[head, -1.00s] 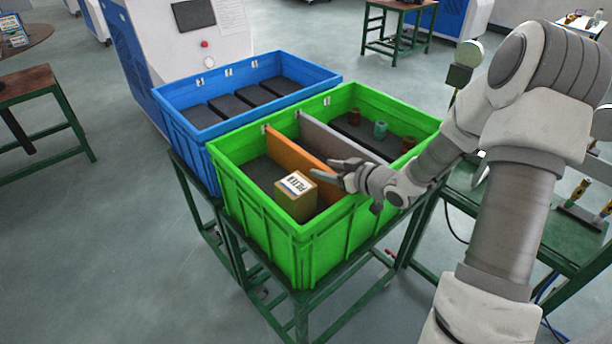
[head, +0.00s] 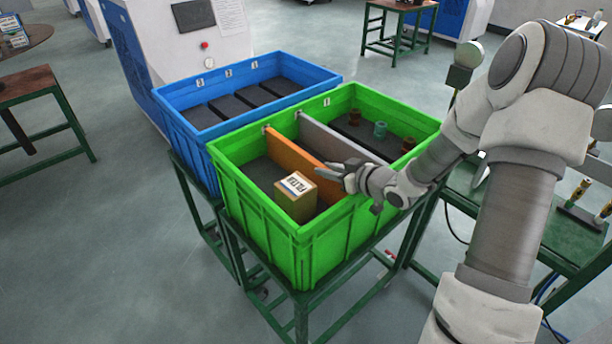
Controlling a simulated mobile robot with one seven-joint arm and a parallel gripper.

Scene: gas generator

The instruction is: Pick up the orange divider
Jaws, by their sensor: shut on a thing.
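The orange divider (head: 291,154) stands upright across the inside of the green crate (head: 262,222), left of a grey divider (head: 333,140). My gripper (head: 324,171) is at the right end of the orange divider, over the crate. Its fingers point left and are shut on the divider's top edge there. The fingers and hand hide that end of the divider.
A filter box (head: 296,197) sits in the crate's front compartment, close to the divider.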

